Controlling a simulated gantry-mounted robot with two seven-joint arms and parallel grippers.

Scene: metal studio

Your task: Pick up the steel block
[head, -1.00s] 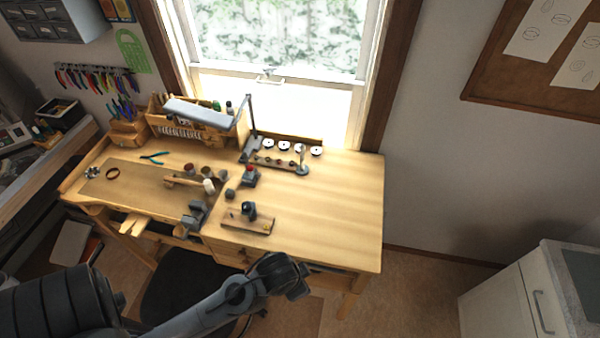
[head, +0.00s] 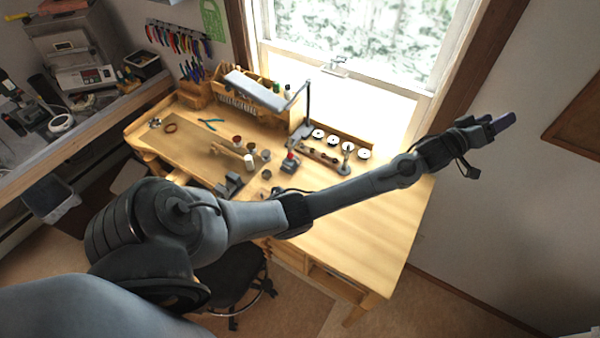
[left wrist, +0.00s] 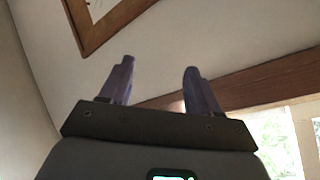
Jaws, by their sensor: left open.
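My left gripper (head: 500,122) is at the upper right of the head view, stretched out past the right part of the workbench (head: 388,228) in front of the wall. In the left wrist view its two fingers (left wrist: 157,78) stand apart with nothing between them. A grey, blocky metal object (head: 230,185) sits near the bench's front edge, far left of the gripper; I cannot tell whether it is the steel block. My left arm covers part of the bench top behind it. My right gripper is not in view.
A wooden tool rack (head: 250,93) is behind. The window and wall lie beyond. The bench's right part looks clear.

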